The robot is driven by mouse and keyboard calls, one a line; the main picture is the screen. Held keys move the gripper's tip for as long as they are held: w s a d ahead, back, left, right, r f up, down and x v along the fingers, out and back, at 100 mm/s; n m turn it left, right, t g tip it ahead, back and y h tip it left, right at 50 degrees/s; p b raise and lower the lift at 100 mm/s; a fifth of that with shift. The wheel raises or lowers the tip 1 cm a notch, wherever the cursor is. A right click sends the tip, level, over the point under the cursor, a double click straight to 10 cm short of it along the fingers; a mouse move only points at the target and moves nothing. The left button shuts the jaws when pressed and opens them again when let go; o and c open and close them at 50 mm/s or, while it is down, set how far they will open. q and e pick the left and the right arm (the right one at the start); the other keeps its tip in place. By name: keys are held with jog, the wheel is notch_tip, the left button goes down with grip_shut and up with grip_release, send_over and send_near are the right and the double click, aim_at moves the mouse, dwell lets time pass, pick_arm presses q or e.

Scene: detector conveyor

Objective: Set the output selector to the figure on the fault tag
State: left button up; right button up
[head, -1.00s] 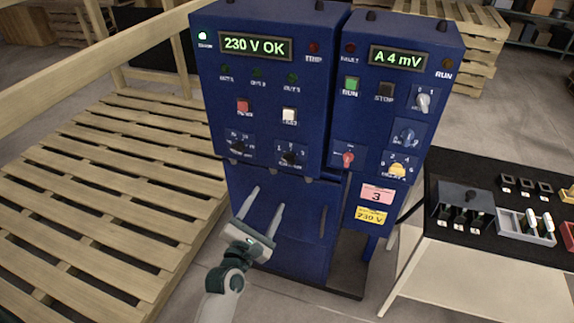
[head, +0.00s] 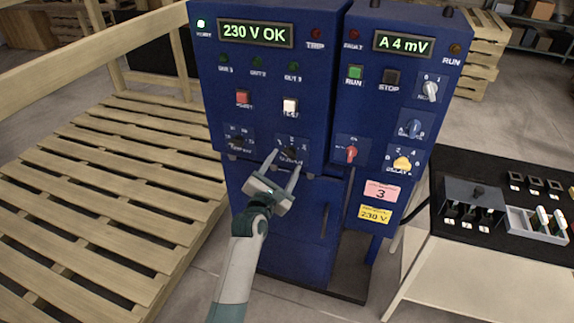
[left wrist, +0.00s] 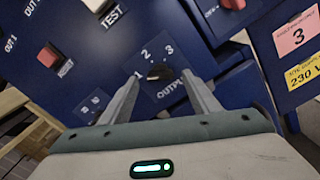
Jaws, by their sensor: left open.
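The output selector (head: 291,154) is a small dark knob low on the left blue cabinet. In the left wrist view the knob (left wrist: 158,72) sits under the figures 1, 2 and 3, with OUTPUT printed below. I cannot tell surely which figure it points at. The fault tag (head: 381,193) is pink and reads 3; it also shows in the left wrist view (left wrist: 298,36). My left gripper (head: 285,164) is open and empty, its fingertips just in front of the selector, one on each side in the wrist view. Contact is not visible. My right gripper is out of view.
Another dark knob (head: 238,144) is left of the selector. A red-handled switch (head: 351,152) and yellow knob (head: 402,163) are on the right cabinet. A yellow 230 V label (head: 375,214) hangs below the tag. A wooden pallet (head: 110,190) lies left; a black-topped table (head: 450,180) stands right.

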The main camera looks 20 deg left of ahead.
aim_at(289, 156)
pick_arm(q)
jog(key=shift+w+f+b, duration=0.15)
jog(key=shift+w+b, duration=0.3)
jog(key=shift+w, duration=1.1)
jog(key=c, duration=1.1)
jog(key=shift+o, duration=0.2)
